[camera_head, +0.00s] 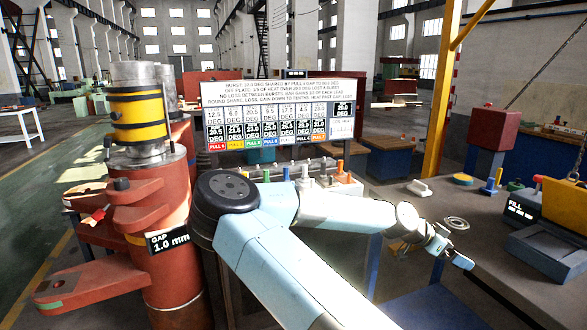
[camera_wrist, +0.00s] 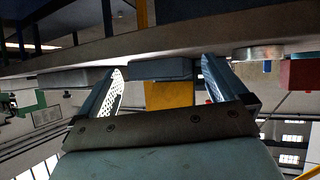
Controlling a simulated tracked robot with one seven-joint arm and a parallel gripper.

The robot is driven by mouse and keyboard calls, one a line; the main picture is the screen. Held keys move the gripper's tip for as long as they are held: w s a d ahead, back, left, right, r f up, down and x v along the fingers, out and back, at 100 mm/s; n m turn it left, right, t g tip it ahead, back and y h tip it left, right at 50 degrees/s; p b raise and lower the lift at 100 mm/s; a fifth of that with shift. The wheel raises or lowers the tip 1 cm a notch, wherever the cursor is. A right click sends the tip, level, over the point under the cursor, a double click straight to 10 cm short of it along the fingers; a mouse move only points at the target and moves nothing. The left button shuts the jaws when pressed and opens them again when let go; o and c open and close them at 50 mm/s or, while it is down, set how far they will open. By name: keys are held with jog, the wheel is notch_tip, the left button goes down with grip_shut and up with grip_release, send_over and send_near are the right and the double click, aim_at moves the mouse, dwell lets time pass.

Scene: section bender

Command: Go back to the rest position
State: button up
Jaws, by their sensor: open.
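My gripper (camera_head: 458,256) is at the end of my pale blue arm, which reaches to the right in the head view. It is beside the front edge of the grey bench (camera_head: 520,262), near a flat metal ring (camera_head: 456,223). In the wrist view its two fingers (camera_wrist: 158,78) stand apart with nothing held between them. A dark block and a yellow patch show beyond the fingers there, and the view looks upside down. No marker of a rest position shows.
A red bending machine (camera_head: 175,255) with a yellow-banded column and a "GAP 1.0 mm" sign (camera_head: 168,241) stands left. A row of coloured levers (camera_head: 303,172) is behind my arm, below a display board (camera_head: 276,115).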

jog(key=s+a+f+g+y, duration=0.1)
jog(key=s+f+y, duration=0.2)
jog(key=f+y, duration=0.15)
jog(key=s+a+n+y, duration=0.45)
jog(key=a+y, duration=0.25)
jog(key=a, duration=0.4)
jog(key=s+a+r+n+t, duration=0.2)
jog(key=s+a+r+n, duration=0.1)
jog(key=r, duration=0.6)
jog(key=s+a+r+n+t, duration=0.2)
jog(key=s+a+r+n, duration=0.1)
jog(key=s+r+n, duration=0.2)
jog(key=s+a+r+n+t, duration=0.2)
jog(key=s+r+n, duration=0.2)
jog(key=r, duration=0.9)
jog(key=s, duration=0.3)
jog(key=shift+a+r+t, duration=0.3)
jog(key=shift+a+r, duration=0.1)
jog(key=shift+n+y, duration=0.25)
